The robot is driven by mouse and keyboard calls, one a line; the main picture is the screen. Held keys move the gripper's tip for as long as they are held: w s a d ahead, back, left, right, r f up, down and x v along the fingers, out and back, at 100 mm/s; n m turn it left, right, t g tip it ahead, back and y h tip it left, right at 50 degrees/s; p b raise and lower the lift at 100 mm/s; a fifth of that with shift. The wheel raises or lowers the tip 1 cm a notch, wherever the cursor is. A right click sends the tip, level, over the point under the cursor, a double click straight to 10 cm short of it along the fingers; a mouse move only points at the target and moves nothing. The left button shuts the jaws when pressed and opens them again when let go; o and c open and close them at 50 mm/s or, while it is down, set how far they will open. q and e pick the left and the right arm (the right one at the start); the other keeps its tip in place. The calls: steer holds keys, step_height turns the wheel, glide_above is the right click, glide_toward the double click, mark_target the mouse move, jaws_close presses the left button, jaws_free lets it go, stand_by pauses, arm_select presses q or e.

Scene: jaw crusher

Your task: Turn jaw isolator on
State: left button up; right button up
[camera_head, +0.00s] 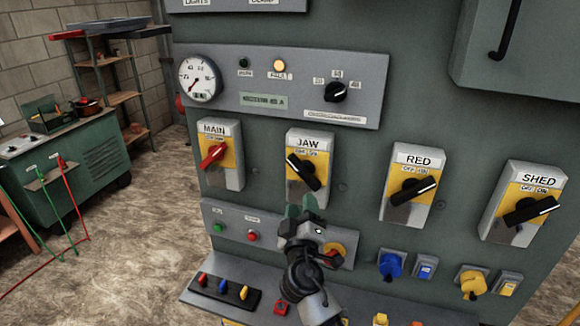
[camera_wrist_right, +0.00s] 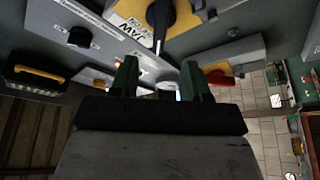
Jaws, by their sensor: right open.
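The jaw isolator (camera_head: 295,143) is a grey box with a yellow plate, labelled JAW, on the green panel. Its black handle (camera_head: 304,174) slants from upper left to lower right. In the right wrist view its yellow plate (camera_wrist_right: 188,14) and black handle (camera_wrist_right: 159,18) show at the top, just beyond my fingertips. My right gripper (camera_head: 301,206) is just below the box in the head view. It is open, with nothing between its two green fingers (camera_wrist_right: 160,68). I cannot tell the exact gap from the handle, but no grip on it shows. My left gripper is not in view.
The MAIN isolator (camera_head: 213,155) with a red handle is to the left. The RED (camera_head: 411,188) and SHED (camera_head: 530,207) isolators are to the right. Push buttons (camera_head: 252,236) and blue and yellow sockets (camera_head: 390,264) sit below. A gauge (camera_head: 198,79) is above.

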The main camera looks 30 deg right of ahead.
mark_target(302, 176)
steer(key=p+x, duration=0.4)
steer(key=x, duration=0.5)
steer(key=shift+w+d+r, duration=0.1)
steer(key=shift+w+d, duration=0.4)
